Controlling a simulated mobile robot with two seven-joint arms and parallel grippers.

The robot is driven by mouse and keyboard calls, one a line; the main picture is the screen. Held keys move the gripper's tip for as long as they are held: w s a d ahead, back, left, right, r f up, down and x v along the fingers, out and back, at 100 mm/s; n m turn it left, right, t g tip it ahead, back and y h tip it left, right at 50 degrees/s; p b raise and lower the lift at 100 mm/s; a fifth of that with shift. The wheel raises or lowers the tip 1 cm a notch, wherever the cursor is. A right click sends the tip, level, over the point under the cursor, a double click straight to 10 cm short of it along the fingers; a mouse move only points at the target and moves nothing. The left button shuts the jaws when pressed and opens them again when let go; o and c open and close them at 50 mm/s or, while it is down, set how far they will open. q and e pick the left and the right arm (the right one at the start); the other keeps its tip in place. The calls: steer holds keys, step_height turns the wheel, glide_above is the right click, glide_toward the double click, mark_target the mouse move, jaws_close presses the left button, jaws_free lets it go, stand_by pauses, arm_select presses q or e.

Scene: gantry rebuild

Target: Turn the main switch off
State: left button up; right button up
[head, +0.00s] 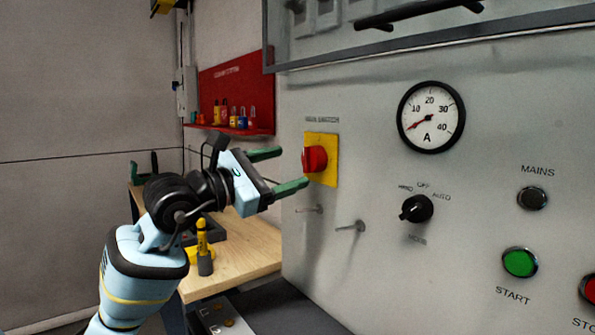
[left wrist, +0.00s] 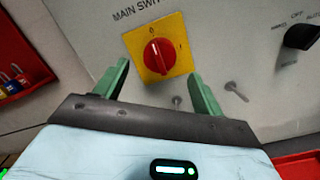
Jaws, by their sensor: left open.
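The main switch is a red rotary knob (head: 315,159) on a yellow plate (head: 331,158), mounted on the grey panel under a "MAIN SWITCH" label. It also shows in the left wrist view (left wrist: 159,55), where a "0" is marked above the knob and a mark stands to its right. My left gripper (head: 286,168) is open, with its green fingers pointing at the panel. In the left wrist view the knob appears between and beyond the two fingertips (left wrist: 158,80). The fingers look apart from the knob, with nothing between them. My right gripper is not in view.
Two metal pegs (head: 350,227) stick out of the panel below the switch. A mode selector (head: 417,208), a gauge (head: 431,117) and a green start button (head: 520,263) are to the right. A red lock board (head: 236,88) and a wooden bench (head: 245,250) are behind my arm.

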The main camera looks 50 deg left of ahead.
arm_select(q)
steer(key=shift+s+a+f, duration=0.1)
steer(key=shift+s+f, duration=0.05)
steer(key=shift+s, duration=1.05)
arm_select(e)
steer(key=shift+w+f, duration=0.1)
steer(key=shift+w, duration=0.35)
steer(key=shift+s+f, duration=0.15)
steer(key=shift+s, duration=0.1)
